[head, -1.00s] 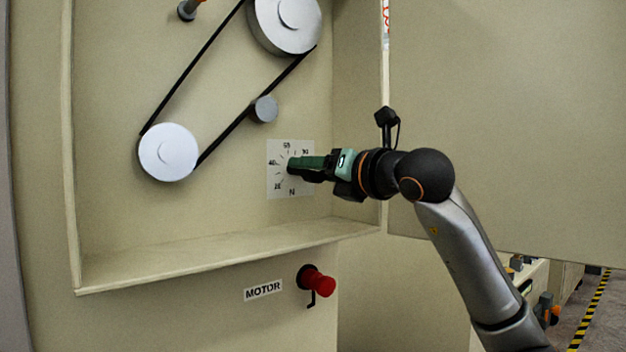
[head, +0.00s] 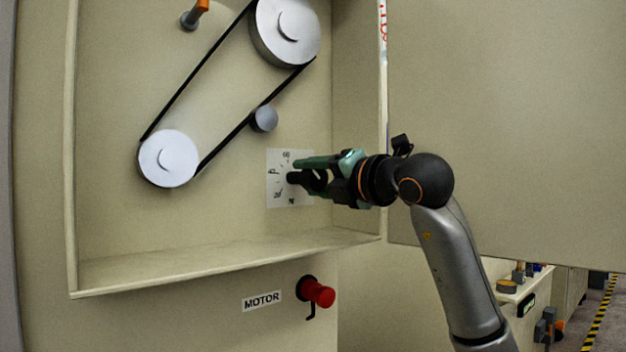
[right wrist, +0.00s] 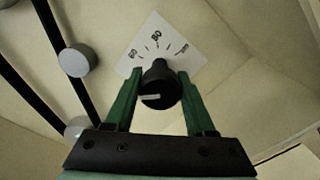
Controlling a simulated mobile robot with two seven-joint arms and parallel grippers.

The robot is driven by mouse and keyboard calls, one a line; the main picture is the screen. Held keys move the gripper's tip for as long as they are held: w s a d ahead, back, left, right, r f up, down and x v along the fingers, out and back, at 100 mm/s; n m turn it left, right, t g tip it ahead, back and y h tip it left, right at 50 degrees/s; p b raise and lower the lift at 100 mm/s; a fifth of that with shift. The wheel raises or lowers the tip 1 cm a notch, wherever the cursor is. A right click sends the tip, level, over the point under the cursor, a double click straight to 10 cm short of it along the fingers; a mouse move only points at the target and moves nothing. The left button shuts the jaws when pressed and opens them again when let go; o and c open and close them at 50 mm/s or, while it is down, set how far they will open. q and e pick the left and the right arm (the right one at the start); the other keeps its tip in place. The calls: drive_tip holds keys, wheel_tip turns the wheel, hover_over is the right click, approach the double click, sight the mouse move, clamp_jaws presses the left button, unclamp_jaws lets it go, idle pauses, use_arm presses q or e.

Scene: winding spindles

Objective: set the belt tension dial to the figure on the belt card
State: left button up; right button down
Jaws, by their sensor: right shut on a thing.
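The belt tension dial has a white scale plate (head: 276,196) with black figures on the back wall of the recess. Its black knob (right wrist: 160,82) shows in the right wrist view, with a white bar on its face lying nearly level in that picture. I cannot tell which figure the bar points at. The figures 60, 80 and 100 show on the plate in that view. My right gripper (head: 297,171) has its green fingers on either side of the knob and is shut on it. I cannot make out a belt card. My left gripper is out of view.
Two silver pulleys (head: 168,159) (head: 287,30) carry a black belt, with a small grey roller (head: 264,118) beside it. A red knob (head: 318,292) sits below the recess ledge (head: 215,262) by a MOTOR label (head: 262,301). A large panel (head: 510,130) stands at the right.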

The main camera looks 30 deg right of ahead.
idle(0.3)
drive_tip(key=shift+c, duration=1.3)
unclamp_jaws()
drive_tip(key=s+d+b, duration=0.1)
drive_tip(key=s, duration=1.1)
drive_tip(key=shift+s, duration=0.25)
